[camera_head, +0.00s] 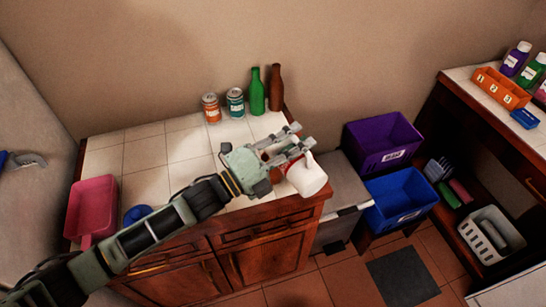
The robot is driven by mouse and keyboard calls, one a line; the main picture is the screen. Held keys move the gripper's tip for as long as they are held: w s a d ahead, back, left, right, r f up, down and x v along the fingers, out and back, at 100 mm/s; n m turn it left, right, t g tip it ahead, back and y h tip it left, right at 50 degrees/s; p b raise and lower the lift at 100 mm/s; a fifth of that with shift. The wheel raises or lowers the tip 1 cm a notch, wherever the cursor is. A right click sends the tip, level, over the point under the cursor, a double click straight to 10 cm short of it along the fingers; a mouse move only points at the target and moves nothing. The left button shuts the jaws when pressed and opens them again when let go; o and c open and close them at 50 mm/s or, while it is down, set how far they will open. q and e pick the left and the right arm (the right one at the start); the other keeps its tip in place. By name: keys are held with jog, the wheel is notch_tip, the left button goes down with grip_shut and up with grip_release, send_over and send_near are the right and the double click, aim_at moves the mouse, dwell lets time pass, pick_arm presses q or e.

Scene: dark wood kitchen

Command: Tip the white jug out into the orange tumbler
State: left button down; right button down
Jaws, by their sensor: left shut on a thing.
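The white jug (308,178) is at the right front corner of the tiled counter in the head view, tilted in the picture. My left gripper (298,140) is shut on the jug near its upper side; the fingers partly cover it. I cannot see what is inside the jug, nor tell whether it touches the counter. I cannot make out an orange tumbler; it may be hidden behind my left arm or the jug. My right gripper is not in view.
A pink dustpan-like tray (91,208) and a blue round thing (137,214) lie left. Purple (380,142) and blue (400,198) bins stand right of the counter.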

pick_arm(q)
jog(key=shift+w+a+r, duration=0.1)
jog(key=shift+r, duration=0.1)
jog(key=shift+w+a+f+n, duration=0.1)
jog(key=shift+w+n, duration=0.1)
jog(key=shift+n, duration=0.2)
